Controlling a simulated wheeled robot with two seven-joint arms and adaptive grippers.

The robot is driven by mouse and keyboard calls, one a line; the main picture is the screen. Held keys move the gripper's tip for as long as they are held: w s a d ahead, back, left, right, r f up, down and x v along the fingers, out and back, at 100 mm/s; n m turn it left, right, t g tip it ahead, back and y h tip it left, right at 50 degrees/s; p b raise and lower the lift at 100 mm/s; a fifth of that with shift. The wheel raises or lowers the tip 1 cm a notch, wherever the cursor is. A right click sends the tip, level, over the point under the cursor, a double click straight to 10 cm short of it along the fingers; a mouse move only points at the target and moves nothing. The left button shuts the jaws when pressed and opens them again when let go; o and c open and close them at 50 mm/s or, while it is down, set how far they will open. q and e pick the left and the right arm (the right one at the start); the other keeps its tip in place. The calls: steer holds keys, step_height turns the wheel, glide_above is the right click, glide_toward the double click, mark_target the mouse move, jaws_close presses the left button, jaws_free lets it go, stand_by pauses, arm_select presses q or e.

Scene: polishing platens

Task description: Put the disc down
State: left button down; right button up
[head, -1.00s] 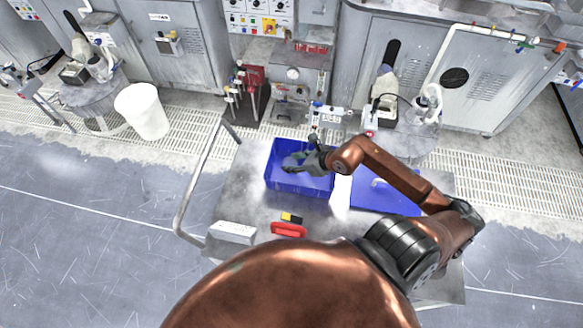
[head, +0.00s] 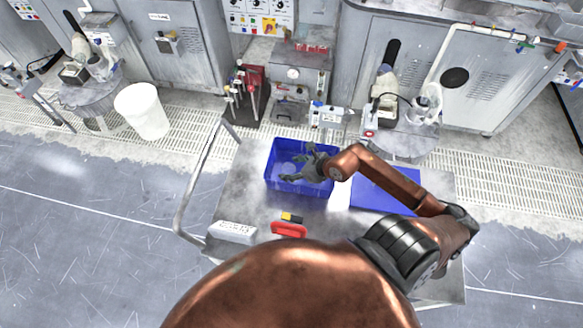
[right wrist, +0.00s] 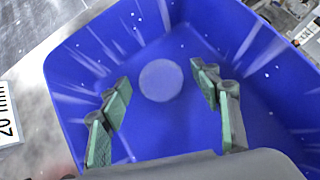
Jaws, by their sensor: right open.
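The disc (right wrist: 161,80) is a pale grey-blue round piece lying flat on the floor of the blue bin (right wrist: 75,75). It also shows faintly in the head view (head: 289,168), inside the blue bin (head: 300,187). My right gripper (head: 293,171) reaches into the bin from the right. In the right wrist view my right gripper (right wrist: 165,88) is open, its two green-padded fingers wide apart on either side of the disc and not touching it. My left gripper is not in view.
The bin stands on a grey metal table (head: 240,190). A blue mat (head: 388,190) lies right of it under my arm. A red item (head: 289,230) and a white labelled block (head: 232,232) are at the front. A white bucket (head: 142,111) stands at the left.

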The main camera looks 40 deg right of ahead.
steer(key=shift+r, duration=0.2)
steer(key=v, duration=1.2)
steer(key=shift+p, duration=0.45)
steer(key=shift+f, duration=0.1)
